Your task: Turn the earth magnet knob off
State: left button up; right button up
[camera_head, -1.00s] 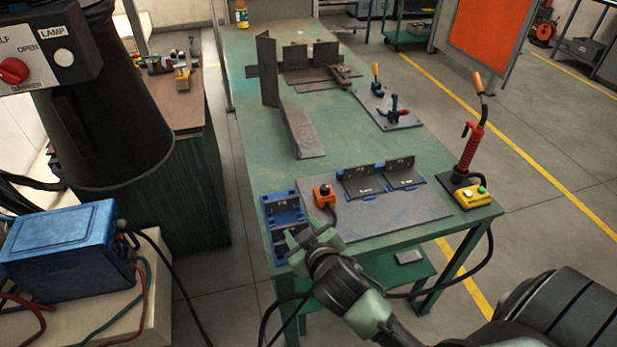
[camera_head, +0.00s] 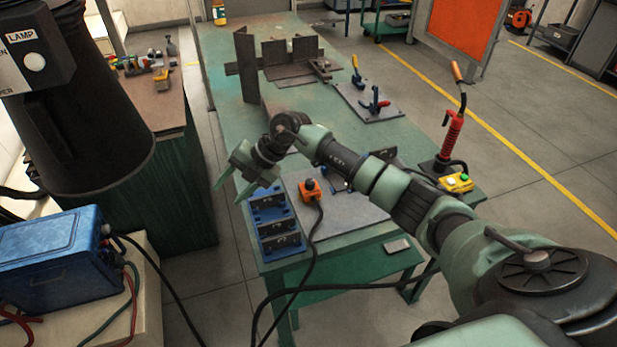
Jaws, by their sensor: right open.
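The earth magnet is the small orange block (camera_head: 309,196) with a dark knob (camera_head: 310,184) on top. It sits on the grey steel plate (camera_head: 345,214) near the table's front left, with a black cable running off the front edge. Which way the knob points is too small to tell. My right gripper (camera_head: 231,187) is open and empty, raised to the left of the magnet and apart from it, with its fingers pointing down and left. My right arm crosses over the back of the plate and hides part of the fixtures there. My left gripper is not in view.
Blue fixtures (camera_head: 279,237) stand left of the magnet, close below the gripper. A red torch (camera_head: 453,135) in a stand and a yellow button box (camera_head: 456,183) are at the right. Steel plates (camera_head: 246,68) stand farther back. A blue machine (camera_head: 50,258) is at left.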

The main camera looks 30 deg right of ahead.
jog(key=d+m+g+h, duration=0.2)
jog(key=d+h, duration=0.3)
jog(key=d, duration=0.9)
notch_tip(320, 180, up, 2)
jog(key=m+g+h, duration=0.1)
jog(key=g+h, duration=0.1)
jog(key=h, duration=0.1)
send_over(310, 181)
jog(key=shift+s+f+m, duration=0.15)
jog(key=shift+f+m, duration=0.15)
notch_tip(310, 181, down, 7)
jog(key=shift+a+p, duration=0.1)
jog(key=shift+p, duration=0.6)
grip_shut()
